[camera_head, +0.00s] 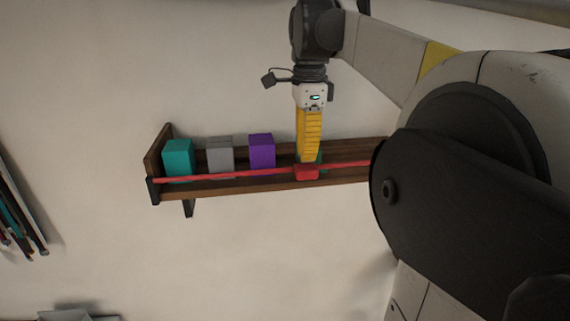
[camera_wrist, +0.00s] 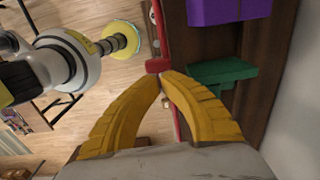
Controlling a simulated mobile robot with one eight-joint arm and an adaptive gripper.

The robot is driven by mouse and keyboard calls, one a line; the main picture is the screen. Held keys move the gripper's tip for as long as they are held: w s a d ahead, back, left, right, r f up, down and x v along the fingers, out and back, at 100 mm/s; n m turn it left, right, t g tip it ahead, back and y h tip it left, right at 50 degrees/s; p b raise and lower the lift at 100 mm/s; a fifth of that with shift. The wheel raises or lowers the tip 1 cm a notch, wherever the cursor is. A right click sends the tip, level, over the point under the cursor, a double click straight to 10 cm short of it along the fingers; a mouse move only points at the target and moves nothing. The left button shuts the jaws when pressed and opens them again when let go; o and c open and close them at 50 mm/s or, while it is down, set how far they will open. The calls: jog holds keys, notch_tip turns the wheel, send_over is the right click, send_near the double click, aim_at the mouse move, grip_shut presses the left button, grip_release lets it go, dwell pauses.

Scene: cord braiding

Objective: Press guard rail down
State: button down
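The guard rail (camera_head: 235,175) is a thin red bar along the front of a wooden wall shelf (camera_head: 235,190), with a red block (camera_head: 307,172) on it. In the wrist view the rail (camera_wrist: 163,35) runs beside the shelf, and its red block (camera_wrist: 158,65) is just beyond my fingertips. My gripper (camera_head: 308,160) points down at this block from above. In the wrist view the yellow fingertips (camera_wrist: 161,77) meet with nothing visible between them. They are at or very near the block; contact is unclear.
Teal (camera_head: 178,160), grey (camera_head: 219,155) and purple (camera_head: 262,151) boxes stand on the shelf behind the rail. A green object (camera_wrist: 220,72) sits close to my fingers. My arm hides the shelf's right end. The wall below is clear.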

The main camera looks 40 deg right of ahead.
aim_at(305, 179)
jog(key=shift+f+b, duration=2.05)
jog(key=shift+f, duration=1.4)
jog(key=shift+r, duration=0.1)
notch_tip(305, 179, up, 9)
jog(key=p, duration=0.7)
